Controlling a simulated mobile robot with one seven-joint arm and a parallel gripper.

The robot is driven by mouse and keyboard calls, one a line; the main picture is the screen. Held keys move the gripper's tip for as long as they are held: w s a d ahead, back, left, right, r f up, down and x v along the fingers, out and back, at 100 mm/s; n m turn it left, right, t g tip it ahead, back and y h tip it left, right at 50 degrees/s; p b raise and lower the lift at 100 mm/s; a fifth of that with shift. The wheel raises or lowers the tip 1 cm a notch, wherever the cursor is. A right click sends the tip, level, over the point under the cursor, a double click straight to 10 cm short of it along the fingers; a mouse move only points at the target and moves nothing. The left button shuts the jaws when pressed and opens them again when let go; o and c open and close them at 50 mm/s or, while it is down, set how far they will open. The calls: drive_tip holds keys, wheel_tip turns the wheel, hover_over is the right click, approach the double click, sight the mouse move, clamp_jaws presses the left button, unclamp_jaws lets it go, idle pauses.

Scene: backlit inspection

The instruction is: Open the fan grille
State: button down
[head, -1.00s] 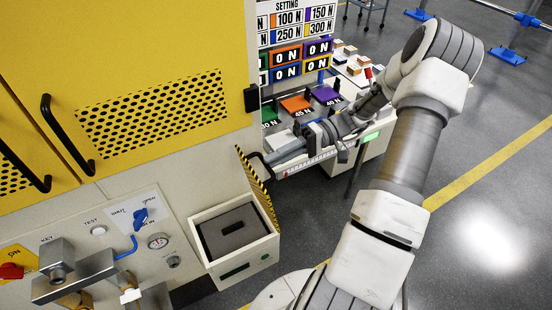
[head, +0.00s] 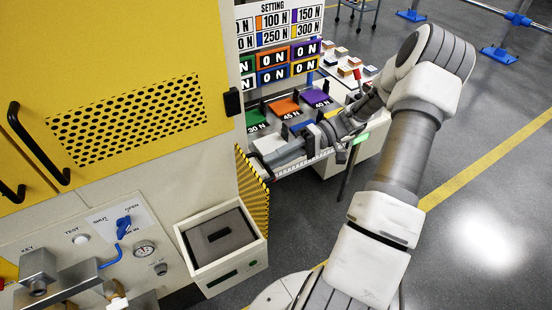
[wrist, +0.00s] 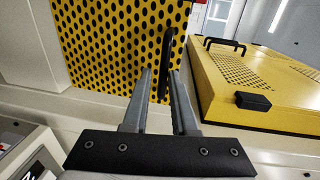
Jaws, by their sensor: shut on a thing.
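The fan grille is a yellow panel with black holes. In the head view the grille (head: 253,192) shows at a steep angle, standing out from the cabinet's side. In the wrist view the grille (wrist: 105,45) fills the upper left, with a black bar handle (wrist: 169,48) at its right edge. My gripper (wrist: 160,76) is shut on this handle, a finger on each side. In the head view my gripper (head: 265,156) is at the grille's upper edge, and the handle is hard to make out there.
The cabinet's large yellow door (head: 130,90) has black handles and a perforated patch. A cream bin (head: 222,248) with a dark insert is just below the grille. A bench (head: 290,120) with coloured plates stands behind my gripper. Grey floor is open at right.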

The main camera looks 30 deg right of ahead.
drive_tip(key=c, duration=0.9)
unclamp_jaws()
drive_tip(key=shift+s+f, duration=0.1)
drive_tip(key=shift+f, duration=0.6)
drive_tip(key=shift+r, duration=0.15)
drive_tip(key=shift+r, duration=0.15)
drive_tip(key=d+r, duration=0.1)
drive_tip(key=d, duration=1)
drive_tip(key=d+r, duration=0.1)
drive_tip(key=d, duration=0.5)
drive_tip(key=shift+w+d+r, duration=0.1)
drive_tip(key=shift+w+r, duration=0.2)
drive_tip(key=shift+w, duration=0.1)
